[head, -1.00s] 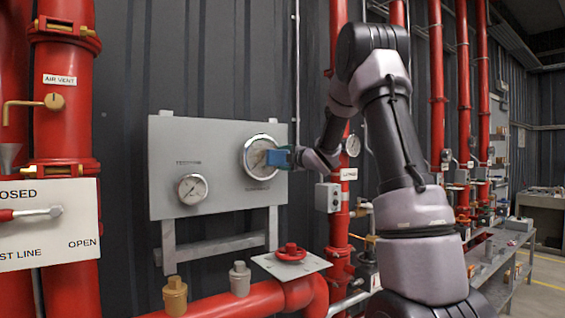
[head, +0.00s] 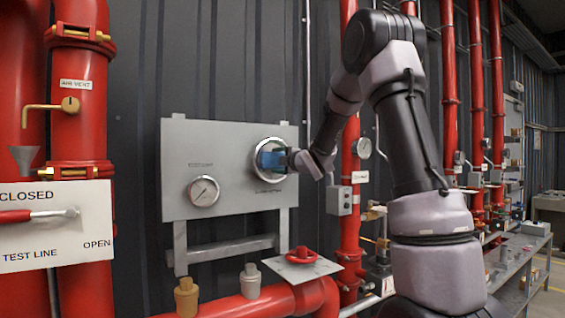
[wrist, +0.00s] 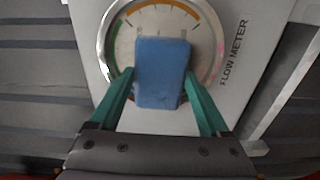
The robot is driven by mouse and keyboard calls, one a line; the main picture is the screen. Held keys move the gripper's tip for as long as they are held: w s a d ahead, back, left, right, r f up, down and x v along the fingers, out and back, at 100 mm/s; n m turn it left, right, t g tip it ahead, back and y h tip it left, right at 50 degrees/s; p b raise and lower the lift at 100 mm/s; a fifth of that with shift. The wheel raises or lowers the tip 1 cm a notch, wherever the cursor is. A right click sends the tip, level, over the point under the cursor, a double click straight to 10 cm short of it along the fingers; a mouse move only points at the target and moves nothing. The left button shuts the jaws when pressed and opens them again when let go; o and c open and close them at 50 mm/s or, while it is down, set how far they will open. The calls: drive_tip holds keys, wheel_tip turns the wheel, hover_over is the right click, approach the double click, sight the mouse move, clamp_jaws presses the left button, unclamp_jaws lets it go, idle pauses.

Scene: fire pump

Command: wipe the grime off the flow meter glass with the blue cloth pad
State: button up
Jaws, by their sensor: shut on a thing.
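The flow meter (head: 269,146) is the larger round gauge with a chrome rim, at the upper right of the grey panel. My gripper (head: 288,160) is shut on the blue cloth pad (head: 270,159). In the wrist view the pad (wrist: 163,75) sits between the green fingers of my gripper (wrist: 161,100), over the middle and lower part of the dial. The pad hides that part. I cannot tell whether it touches the glass.
A smaller gauge (head: 203,191) is at the lower left of the grey panel (head: 230,180). A red handwheel (head: 302,255) and red pipes lie below the panel. A red standpipe (head: 350,210) with a grey box (head: 338,200) stands just right of my gripper.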

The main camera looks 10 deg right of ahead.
sight(264, 156)
drive_tip(key=shift+s+a, duration=0.2)
drive_tip(key=shift+a, duration=0.5)
drive_tip(key=shift+s+a, duration=0.2)
drive_tip(key=shift+a, duration=0.5)
drive_tip(key=shift+s+a, duration=0.2)
drive_tip(key=shift+a, duration=0.5)
drive_tip(key=shift+r, duration=0.85)
drive_tip(key=w+d, duration=0.3)
drive_tip(key=d, duration=0.8)
drive_tip(key=shift+w, duration=0.15)
drive_tip(key=shift+v, duration=2.95)
drive_tip(key=v, duration=0.3)
